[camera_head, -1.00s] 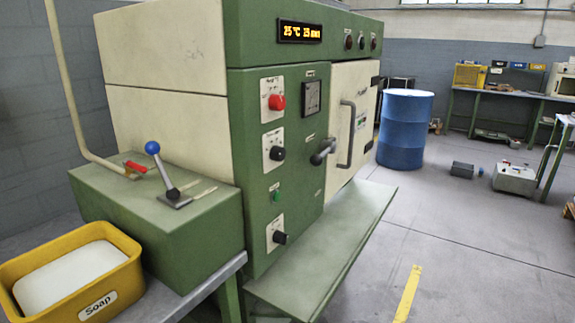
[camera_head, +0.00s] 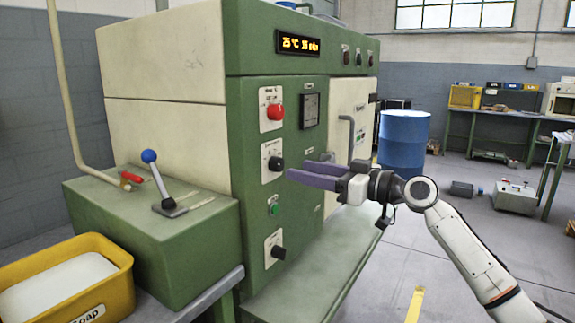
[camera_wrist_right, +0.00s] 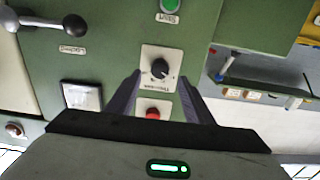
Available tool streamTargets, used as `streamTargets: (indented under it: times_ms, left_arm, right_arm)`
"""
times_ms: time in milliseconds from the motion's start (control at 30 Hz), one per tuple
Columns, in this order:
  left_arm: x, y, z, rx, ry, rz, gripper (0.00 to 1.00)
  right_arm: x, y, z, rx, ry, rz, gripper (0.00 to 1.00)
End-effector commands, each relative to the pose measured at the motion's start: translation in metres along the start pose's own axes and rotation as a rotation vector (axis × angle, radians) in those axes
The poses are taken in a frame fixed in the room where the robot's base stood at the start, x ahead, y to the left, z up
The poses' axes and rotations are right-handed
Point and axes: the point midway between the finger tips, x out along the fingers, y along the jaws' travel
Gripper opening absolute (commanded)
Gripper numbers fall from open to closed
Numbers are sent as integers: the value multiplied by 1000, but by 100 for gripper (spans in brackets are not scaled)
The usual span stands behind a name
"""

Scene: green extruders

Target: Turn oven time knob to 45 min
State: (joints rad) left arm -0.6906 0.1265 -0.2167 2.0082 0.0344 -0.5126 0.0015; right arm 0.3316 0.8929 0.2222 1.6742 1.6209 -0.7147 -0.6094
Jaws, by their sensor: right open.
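The green oven has a column of controls on its front. The middle black knob (camera_head: 275,163) sits on a white plate below a red button (camera_head: 275,112). In the right wrist view this knob (camera_wrist_right: 160,68) lies between my finger outlines, upside down, with its label too small to read surely. My right gripper (camera_head: 298,168) is open and empty, its fingertips just in front of and to the right of the knob, apart from it. The display (camera_head: 298,43) shows 25 °C and a minutes value that is blurred. My left gripper is not in view.
A lower black knob (camera_head: 278,252) and a green button (camera_head: 274,209) are below. The oven door handle (camera_head: 347,135) is beyond my right arm. A green ledge (camera_head: 300,290) juts out below. A lever box (camera_head: 150,235) and yellow soap bin (camera_head: 118,287) stand at left.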

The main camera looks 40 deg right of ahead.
Motion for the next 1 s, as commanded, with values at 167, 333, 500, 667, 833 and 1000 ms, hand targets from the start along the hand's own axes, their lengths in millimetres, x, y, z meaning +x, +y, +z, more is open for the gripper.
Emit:
streamTargets:
  times_ms: [167, 333, 500, 667, 833, 1000]
  left_arm:
    - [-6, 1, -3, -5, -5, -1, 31]
    - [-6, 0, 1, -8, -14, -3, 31]
    - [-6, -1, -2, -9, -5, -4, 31]
    - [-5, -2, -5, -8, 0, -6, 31]
    - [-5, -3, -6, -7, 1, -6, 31]
    - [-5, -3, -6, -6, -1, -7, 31]
  right_arm:
    - [32, 0, -4, 2, 2, 0, 47]
    - [50, 0, -1, 2, 1, 1, 47]
    - [55, 0, 0, 0, -1, 1, 47]
    - [55, 0, 1, 0, -1, 1, 47]
    - [55, 0, 1, 0, -1, 1, 25]
    - [55, 0, 1, 1, -1, 1, 6]
